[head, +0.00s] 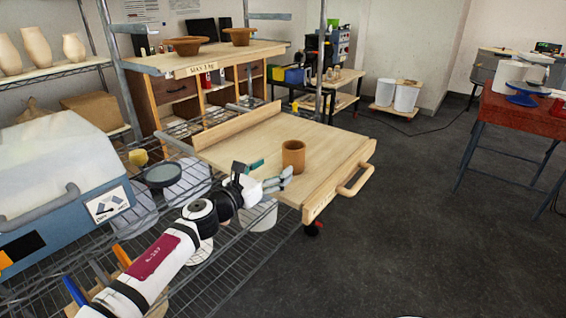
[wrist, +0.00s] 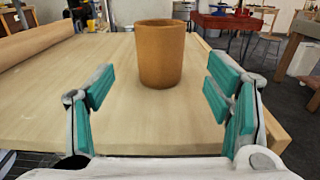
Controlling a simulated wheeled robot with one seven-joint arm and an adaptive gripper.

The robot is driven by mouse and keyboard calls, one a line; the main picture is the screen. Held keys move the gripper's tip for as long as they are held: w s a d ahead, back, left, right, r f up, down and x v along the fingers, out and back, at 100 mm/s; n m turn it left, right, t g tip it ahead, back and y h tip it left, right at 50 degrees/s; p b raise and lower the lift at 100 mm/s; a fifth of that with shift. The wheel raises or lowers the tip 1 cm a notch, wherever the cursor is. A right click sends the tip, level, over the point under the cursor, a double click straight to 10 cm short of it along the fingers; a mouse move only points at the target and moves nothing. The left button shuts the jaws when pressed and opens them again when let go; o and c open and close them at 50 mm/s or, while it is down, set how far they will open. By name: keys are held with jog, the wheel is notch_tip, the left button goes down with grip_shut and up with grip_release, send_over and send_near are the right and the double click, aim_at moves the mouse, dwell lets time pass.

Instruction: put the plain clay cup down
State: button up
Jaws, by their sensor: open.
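The plain clay cup (head: 293,156) stands upright on the pale wooden board (head: 330,170) of a cart, near its right-hand part. In the wrist view the cup (wrist: 160,54) stands on the bare board (wrist: 110,110), centred ahead of the open jaws. My gripper (head: 272,174) is at the front edge of the board, left of and nearer than the cup. In the wrist view my gripper (wrist: 163,98) has its green-padded fingers wide apart, with nothing between the pads. The cup stands beyond the fingertips, apart from them.
The board has a raised ledge (head: 236,127) at its left and a handle (head: 356,181) at its right. A wire rack (head: 225,262) lies below my arm. A blue-grey machine (head: 60,185) stands left. The board around the cup is clear.

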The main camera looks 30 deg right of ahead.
jog(key=shift+v, duration=2.25)
